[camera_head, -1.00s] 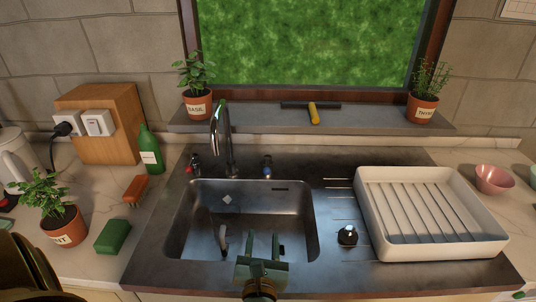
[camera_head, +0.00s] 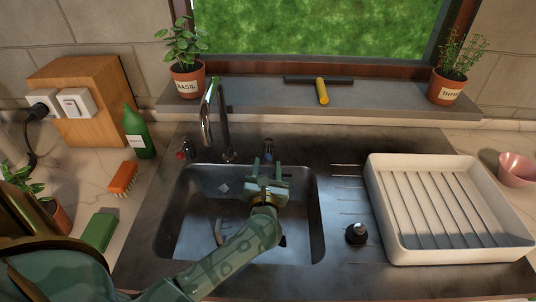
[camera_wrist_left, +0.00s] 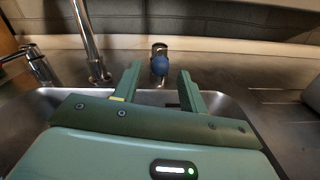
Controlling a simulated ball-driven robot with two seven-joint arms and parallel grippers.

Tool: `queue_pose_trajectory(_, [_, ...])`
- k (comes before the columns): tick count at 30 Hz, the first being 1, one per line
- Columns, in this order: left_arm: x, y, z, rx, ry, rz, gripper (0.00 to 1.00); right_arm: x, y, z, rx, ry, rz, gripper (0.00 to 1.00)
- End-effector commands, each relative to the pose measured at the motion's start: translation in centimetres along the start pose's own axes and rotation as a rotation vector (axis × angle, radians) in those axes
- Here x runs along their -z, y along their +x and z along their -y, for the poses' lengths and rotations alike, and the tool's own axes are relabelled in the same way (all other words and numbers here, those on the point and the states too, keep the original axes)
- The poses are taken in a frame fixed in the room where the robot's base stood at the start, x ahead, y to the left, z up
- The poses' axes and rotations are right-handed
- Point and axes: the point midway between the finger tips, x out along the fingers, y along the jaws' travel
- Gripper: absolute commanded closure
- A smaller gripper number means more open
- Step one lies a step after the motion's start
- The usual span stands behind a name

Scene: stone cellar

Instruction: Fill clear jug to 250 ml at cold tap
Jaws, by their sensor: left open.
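The cold tap's blue-marked knob (camera_head: 267,152) stands behind the sink, right of the curved spout (camera_head: 216,112). My left gripper (camera_head: 267,167) is open and empty over the back of the sink, just in front of this knob. In the left wrist view, the blue knob (camera_wrist_left: 160,64) shows between and beyond the two fingertips (camera_wrist_left: 158,76), apart from them. A pale curved shape, perhaps a handle, shows in the sink (camera_head: 172,225), partly beside my arm; I cannot make out a clear jug around it. My right gripper is not in view.
A red-marked knob (camera_head: 184,152) stands left of the spout. A white drying rack (camera_head: 450,255) is to the right, with a black stopper (camera_head: 356,234) beside it.

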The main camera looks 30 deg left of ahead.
Motion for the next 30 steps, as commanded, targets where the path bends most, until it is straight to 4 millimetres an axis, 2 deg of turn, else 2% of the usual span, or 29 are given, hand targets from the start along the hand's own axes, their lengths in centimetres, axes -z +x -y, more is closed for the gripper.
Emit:
queue_pose_trajectory(3, [0.0, 2.6, 0.0, -0.002, 0.001, 0.002, 0.58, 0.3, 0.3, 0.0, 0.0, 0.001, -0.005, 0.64])
queue_pose_trajectory(9, [0.0, 4.9, 0.0, 0.0, 0.0, 0.001, 0.58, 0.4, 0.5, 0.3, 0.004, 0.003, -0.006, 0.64])
queue_pose_trajectory(19, [0.0, 5.4, 0.0, 0.0, -0.001, 0.0, 0.58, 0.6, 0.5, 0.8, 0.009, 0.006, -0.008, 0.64])
queue_pose_trajectory(20, [0.0, 5.4, 0.0, 0.0, -0.001, 0.0, 0.61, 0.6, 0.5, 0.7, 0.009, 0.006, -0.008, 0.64])
queue_pose_trajectory(24, [0.0, 5.4, 0.0, 0.0, 0.0, 0.0, 0.99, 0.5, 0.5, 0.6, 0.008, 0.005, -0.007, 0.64])
queue_pose_trajectory(30, [0.1, 5.4, 0.3, -0.027, -0.003, -0.005, 1.0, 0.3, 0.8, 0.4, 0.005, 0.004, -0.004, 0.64])
